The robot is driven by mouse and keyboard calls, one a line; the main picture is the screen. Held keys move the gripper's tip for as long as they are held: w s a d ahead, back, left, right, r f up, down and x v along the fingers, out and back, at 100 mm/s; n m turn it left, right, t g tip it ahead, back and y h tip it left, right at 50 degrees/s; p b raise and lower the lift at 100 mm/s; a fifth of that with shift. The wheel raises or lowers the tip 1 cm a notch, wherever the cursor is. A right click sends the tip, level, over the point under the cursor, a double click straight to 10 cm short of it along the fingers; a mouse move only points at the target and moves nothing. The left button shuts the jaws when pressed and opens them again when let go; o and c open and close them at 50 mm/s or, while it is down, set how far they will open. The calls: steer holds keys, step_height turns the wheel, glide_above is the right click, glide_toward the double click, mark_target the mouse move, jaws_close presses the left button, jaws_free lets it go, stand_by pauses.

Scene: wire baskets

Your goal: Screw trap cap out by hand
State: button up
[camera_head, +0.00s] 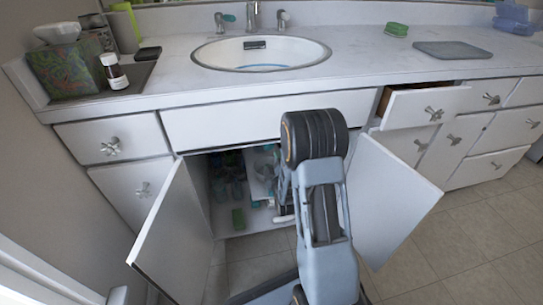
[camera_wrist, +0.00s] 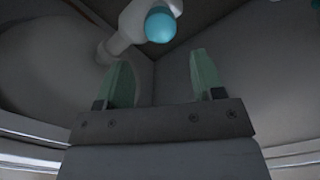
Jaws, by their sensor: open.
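The trap cap (camera_wrist: 160,26) is a round blue piece at the top middle of the wrist view. It sits on the end of the white trap pipe (camera_wrist: 126,33), which runs off to the left and meets the cabinet wall. My gripper (camera_wrist: 163,80) has two pale green fingers, spread apart with nothing between them. The cap lies beyond the fingertips, in line with the gap and apart from both fingers. In the head view my arm reaches into the open cabinet under the sink.
The left cabinet door (camera_head: 171,229) and right door (camera_head: 391,193) stand open on either side of my arm. Bottles (camera_head: 229,176) and other items crowd the cabinet's left part. A drawer (camera_head: 423,105) at the upper right is pulled out. The sink (camera_head: 262,53) is above.

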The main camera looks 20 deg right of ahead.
mark_target(269, 148)
steer(key=shift+w+d, duration=0.25)
steer(key=shift+w, duration=0.9)
steer(key=shift+w+d, duration=0.2)
steer(key=shift+w, duration=1)
steer(key=shift+w+d, duration=0.25)
steer(key=shift+w, duration=0.9)
steer(key=shift+w, duration=0.15)
steer(key=shift+c, duration=0.2)
steer(key=c, duration=0.6)
steer(key=n, duration=0.3)
steer(key=shift+n, duration=0.4)
steer(key=n, duration=0.3)
steer(key=shift+n, duration=0.4)
steer(key=n, duration=0.3)
steer(key=shift+n, duration=0.4)
steer(key=n, duration=0.4)
steer(key=shift+n, duration=0.4)
steer(key=o, duration=0.6)
